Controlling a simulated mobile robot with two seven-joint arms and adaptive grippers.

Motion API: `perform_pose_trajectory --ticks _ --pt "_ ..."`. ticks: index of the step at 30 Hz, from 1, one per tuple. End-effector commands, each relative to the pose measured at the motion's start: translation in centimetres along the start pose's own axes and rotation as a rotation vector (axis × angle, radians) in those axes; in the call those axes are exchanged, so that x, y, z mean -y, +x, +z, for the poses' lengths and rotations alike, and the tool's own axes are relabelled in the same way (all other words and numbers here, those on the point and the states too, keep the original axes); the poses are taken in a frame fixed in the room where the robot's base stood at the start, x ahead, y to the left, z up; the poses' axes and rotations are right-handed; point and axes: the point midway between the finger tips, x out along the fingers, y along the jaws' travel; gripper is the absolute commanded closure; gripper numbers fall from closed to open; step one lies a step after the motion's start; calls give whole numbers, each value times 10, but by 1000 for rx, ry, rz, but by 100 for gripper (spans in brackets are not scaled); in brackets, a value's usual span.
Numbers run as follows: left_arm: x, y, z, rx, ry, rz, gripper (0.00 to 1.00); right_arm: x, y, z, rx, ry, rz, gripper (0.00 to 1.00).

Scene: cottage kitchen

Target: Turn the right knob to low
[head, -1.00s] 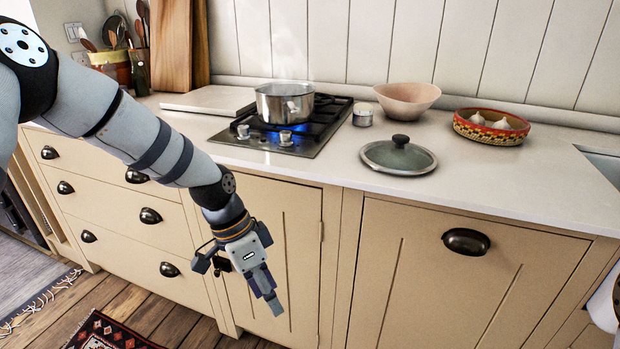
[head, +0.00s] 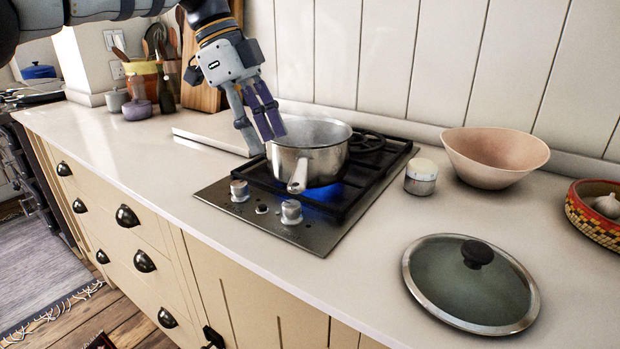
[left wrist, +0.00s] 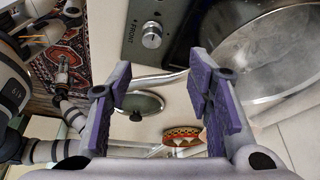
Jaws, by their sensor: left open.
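The right knob (head: 291,211) is a silver dial on the front of the black hob, right of the left knob (head: 239,190). In the left wrist view a knob (left wrist: 151,36), seemingly the right one, shows beside the word FRONT. My left gripper (head: 262,133) points down at the pot's left rim, behind and above the knobs, apart from both. Its purple-padded fingers (left wrist: 211,92) are open with nothing between them. The steel pot (head: 312,165) sits over a blue flame, its handle toward the front near the right knob. My other arm seems to show at the wrist view's left edge, its jaws unclear.
A glass lid (head: 470,285) lies right of the hob. A small jar (head: 421,178), a pink bowl (head: 494,157) and a woven basket (head: 594,212) stand behind it. A pale board (head: 215,133) lies left of the pot.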

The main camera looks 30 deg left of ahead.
Motion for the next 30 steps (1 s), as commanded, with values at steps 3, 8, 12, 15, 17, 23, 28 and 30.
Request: perform_pose_trajectory --ticks 3,8,12,15,17,23,28,30 --pt "-2 19 0 0 1 4 54 0 -2 1 0 0 0 60" --pt "-1 63 1 1 0 5 54 0 -2 0 -1 0 0 60" --pt "-1 94 0 1 1 3 54 0 0 1 1 0 0 60" --pt "-1 109 0 0 0 2 54 0 0 1 3 0 0 60" --pt "-1 114 0 0 0 1 54 0 0 1 4 0 0 60" --pt "-1 117 0 0 0 -2 54 0 0 1 3 0 0 60" --pt "-1 117 0 0 0 -2 70 0 0 1 3 0 0 60" --pt "-1 117 0 0 0 -1 86 0 0 1 3 0 0 60"
